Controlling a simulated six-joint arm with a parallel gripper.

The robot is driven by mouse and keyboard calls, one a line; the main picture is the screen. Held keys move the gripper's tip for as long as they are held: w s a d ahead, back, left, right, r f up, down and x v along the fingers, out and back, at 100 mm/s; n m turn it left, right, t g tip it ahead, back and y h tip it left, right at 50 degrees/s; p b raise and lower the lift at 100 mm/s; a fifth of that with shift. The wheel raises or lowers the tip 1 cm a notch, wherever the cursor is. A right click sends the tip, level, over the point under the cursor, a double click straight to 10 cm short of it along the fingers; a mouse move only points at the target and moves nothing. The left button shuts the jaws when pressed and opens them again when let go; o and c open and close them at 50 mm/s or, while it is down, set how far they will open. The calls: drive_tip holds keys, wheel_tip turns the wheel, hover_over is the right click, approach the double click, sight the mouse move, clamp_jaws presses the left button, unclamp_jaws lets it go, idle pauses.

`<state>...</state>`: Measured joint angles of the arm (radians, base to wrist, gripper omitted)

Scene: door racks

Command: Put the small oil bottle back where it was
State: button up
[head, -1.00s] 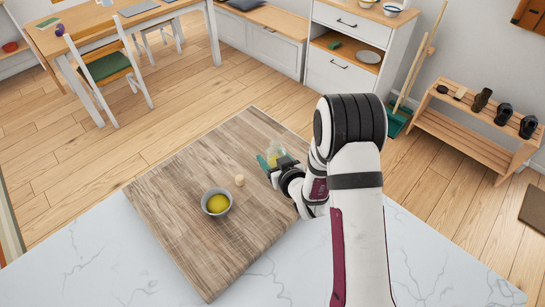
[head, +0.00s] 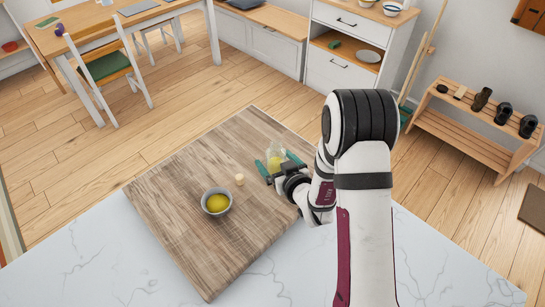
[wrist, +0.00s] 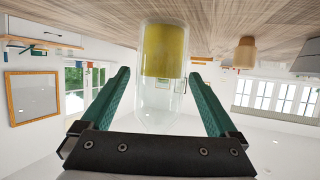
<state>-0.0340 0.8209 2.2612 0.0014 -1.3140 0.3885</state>
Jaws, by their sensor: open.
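The small oil bottle (head: 276,155) is clear glass with yellow oil in its lower part. It stands upright on the wooden board, near the board's far right edge. In the wrist view the bottle (wrist: 160,55) appears upside down between the fingers, its oil end against the board. My gripper (head: 278,163) is open, with one green finger on each side of the bottle. The wrist view shows gaps between the bottle and both fingers (wrist: 160,88). A small cork-coloured stopper (head: 240,180) stands on the board, left of the bottle.
A grey bowl of yellow oil (head: 216,202) sits on the wooden board (head: 185,250), left of the stopper. The board lies on a white marble counter (head: 90,265). The board's near part is clear. My arm hides the counter at right.

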drive_tip(key=v, duration=0.5)
